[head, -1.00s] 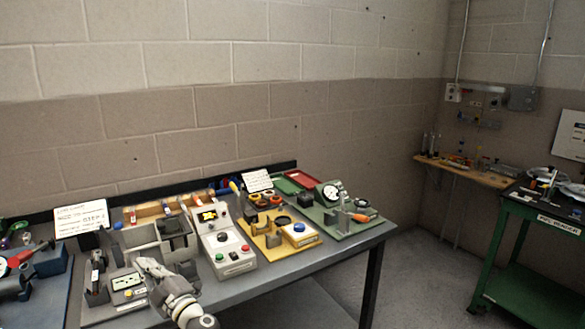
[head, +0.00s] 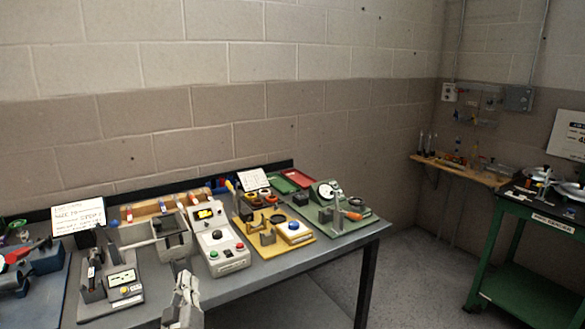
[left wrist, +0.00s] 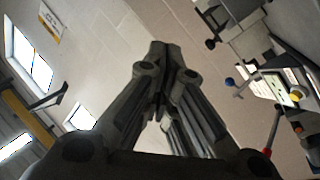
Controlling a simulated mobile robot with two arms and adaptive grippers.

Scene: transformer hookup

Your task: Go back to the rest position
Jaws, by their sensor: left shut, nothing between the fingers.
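My left gripper (head: 184,285) shows at the bottom of the head view, in front of the bench edge and below the grey control box. It points up and its fingers are together with nothing between them. In the left wrist view the closed fingers (left wrist: 160,55) point toward the block wall, apart from everything. My right gripper is not in view.
The workbench (head: 290,262) carries a grey meter fixture (head: 122,285), a control box (head: 215,240) with buttons, a yellow board (head: 265,240) and a green board (head: 335,218). A green cart (head: 530,285) stands at the right. Floor between them is clear.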

